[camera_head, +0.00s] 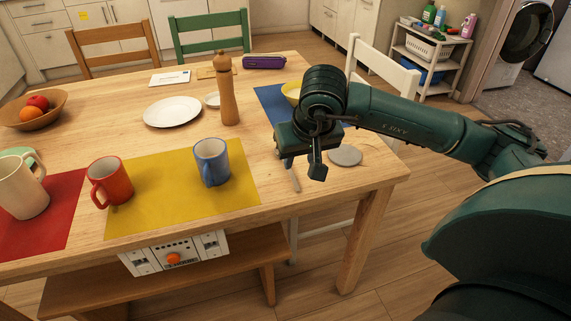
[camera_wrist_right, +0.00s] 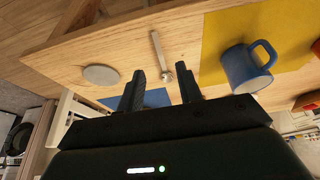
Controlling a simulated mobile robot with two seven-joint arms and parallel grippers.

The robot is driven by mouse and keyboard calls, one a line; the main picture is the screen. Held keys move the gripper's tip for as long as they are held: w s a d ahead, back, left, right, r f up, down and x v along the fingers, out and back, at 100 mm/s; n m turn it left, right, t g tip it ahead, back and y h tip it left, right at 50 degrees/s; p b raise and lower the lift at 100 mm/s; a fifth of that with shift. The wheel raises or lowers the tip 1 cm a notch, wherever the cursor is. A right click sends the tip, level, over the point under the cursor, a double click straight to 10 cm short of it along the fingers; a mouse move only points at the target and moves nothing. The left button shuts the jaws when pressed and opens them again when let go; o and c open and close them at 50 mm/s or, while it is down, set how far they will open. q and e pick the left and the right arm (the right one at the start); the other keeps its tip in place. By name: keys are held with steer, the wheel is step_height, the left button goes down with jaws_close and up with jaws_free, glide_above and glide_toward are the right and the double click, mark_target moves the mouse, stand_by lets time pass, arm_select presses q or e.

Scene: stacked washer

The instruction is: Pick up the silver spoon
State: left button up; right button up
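The silver spoon (camera_head: 294,180) lies on the wooden table, just right of the yellow placemat; my right gripper hides part of it in the head view. In the right wrist view the spoon (camera_wrist_right: 159,52) shows its thin handle, with its rounded end between the fingertips in the picture. My right gripper (camera_head: 302,168) is open above the spoon. Its two fingers also show apart in the right wrist view (camera_wrist_right: 160,73), with nothing held. I cannot tell the exact height of the fingertips over the spoon. My left gripper is not in view.
A blue mug (camera_head: 211,162) stands on the yellow placemat (camera_head: 160,210), left of the spoon. A grey disc (camera_head: 345,155) lies to the right. A pepper mill (camera_head: 228,92) and a yellow bowl (camera_head: 291,92) stand farther back. The table's front edge is near.

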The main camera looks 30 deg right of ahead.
glide_toward(294, 181)
steer(key=x, duration=0.2)
steer(key=shift+w+a+f, duration=0.1)
steer(key=shift+w+f, duration=0.05)
steer(key=shift+f, duration=0.15)
steer(key=shift+x, duration=2.6)
steer(key=shift+c, duration=0.4)
jaws_close()
